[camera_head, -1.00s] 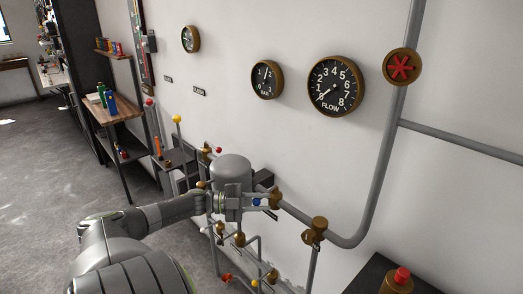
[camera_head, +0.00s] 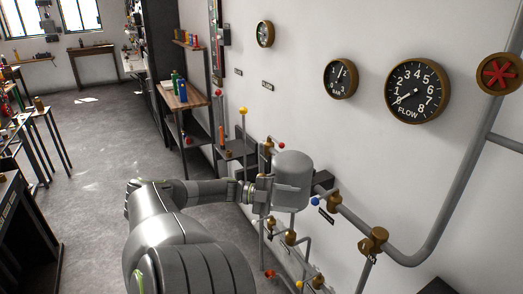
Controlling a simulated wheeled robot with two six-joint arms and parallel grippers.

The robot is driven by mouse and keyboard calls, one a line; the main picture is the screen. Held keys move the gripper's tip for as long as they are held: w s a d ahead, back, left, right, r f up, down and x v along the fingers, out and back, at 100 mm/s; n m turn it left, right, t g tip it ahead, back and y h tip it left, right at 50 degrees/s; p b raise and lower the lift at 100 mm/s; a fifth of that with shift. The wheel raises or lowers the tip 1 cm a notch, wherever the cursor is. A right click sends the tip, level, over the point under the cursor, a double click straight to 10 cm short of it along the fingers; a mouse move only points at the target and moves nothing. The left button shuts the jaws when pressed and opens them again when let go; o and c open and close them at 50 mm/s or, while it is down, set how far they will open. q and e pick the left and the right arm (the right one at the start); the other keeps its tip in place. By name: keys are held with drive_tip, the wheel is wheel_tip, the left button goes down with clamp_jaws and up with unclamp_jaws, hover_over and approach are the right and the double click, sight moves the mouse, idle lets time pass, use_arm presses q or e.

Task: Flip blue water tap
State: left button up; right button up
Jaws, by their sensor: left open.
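The blue tap (camera_head: 315,202) is a small blue ball-ended handle just right of the grey tank (camera_head: 293,180), near a brass fitting on the wall pipe. My left arm comes up from the bottom. My left gripper (camera_head: 267,194) is open and empty in front of the left side of the grey tank, left of the blue tap and apart from it. Whether the gripper touches the tank I cannot tell. My right gripper is not in view.
A yellow-knobbed lever (camera_head: 243,111) stands left of the tank. Brass valves (camera_head: 290,237) and pipes lie below, and a brass fitting (camera_head: 373,241) is on the right. Gauges (camera_head: 416,91) and a red wheel valve (camera_head: 499,73) are on the wall. Open floor lies left.

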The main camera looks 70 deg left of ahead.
use_arm(q)
drive_tip(key=b+v, duration=0.1)
drive_tip(key=v, duration=0.8)
drive_tip(key=shift+s+b, duration=0.25)
drive_tip(key=shift+b, duration=0.05)
drive_tip(key=shift+a, duration=0.1)
